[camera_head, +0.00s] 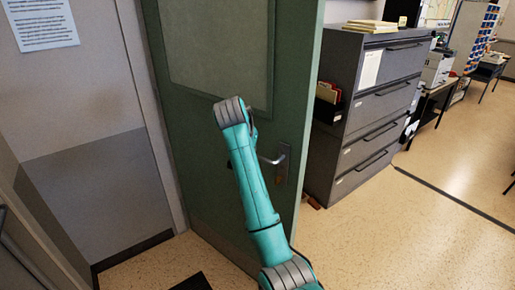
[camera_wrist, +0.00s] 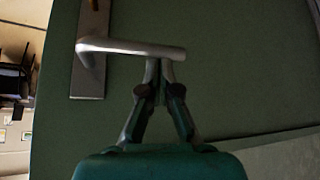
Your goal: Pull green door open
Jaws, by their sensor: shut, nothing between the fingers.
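The green door (camera_head: 200,130) stands ajar, with its free edge on the right and a room showing past it. Its silver lever handle (camera_head: 272,160) is near that edge. In the wrist view the lever (camera_wrist: 125,47) runs sideways from its plate (camera_wrist: 90,75). My gripper (camera_wrist: 159,66) is shut and empty, with its fingertips at the lever's free end. I cannot tell whether they touch it. In the head view my teal arm reaches up in front of the door and hides most of the gripper.
A grey filing cabinet (camera_head: 365,110) stands just right of the door edge. A grey wall with a paper notice (camera_head: 42,22) is at the left. Open speckled floor (camera_head: 420,235) lies to the right. A dark mat (camera_head: 193,282) is at the bottom.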

